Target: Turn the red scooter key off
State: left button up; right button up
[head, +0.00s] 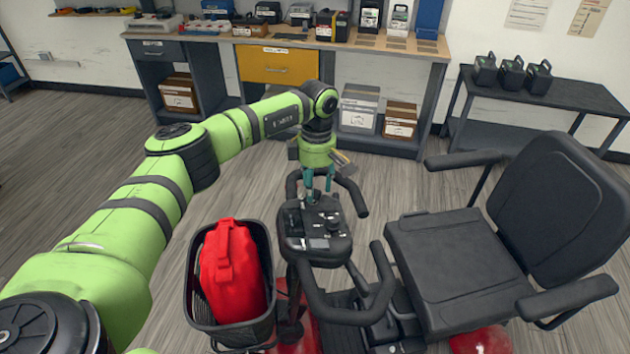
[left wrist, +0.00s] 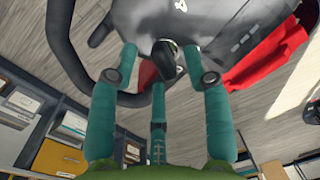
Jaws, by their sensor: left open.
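The red scooter (head: 478,342) stands in front of me, with its black control console (head: 318,243) between looped handlebars. My left gripper (head: 319,187) points down over the far part of the console, its teal fingers open. In the left wrist view, the fingers of my left gripper (left wrist: 158,58) stand around a black knob-like key (left wrist: 168,64), which sits between the fingertips. I cannot tell whether they touch it. The key's slot and turn angle are not clear. In the head view the key (head: 313,197) shows small beneath the fingers. My right gripper is out of view.
A black basket (head: 196,306) with a red bag (head: 231,275) hangs at the console's left. The black seat (head: 462,258) stands to the right. A workbench (head: 432,48) and a dark table (head: 560,100) stand behind. The floor between is clear.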

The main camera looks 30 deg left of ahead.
pick_arm(q)
jog(key=shift+d+f, duration=0.1)
jog(key=shift+f, duration=0.1)
grip_shut()
jog(key=shift+n, duration=0.4)
jog(key=n+t, duration=0.1)
jog(key=n, duration=0.4)
jog(key=shift+s+n+b, duration=0.1)
jog(key=shift+n+b, duration=0.2)
jog(key=shift+b, duration=0.05)
jog(key=n+y, duration=0.1)
jog(key=n, duration=0.4)
jog(key=shift+s+r+b, duration=0.1)
jog(key=shift+b, duration=0.25)
jog(key=shift+n, duration=0.3)
grip_release()
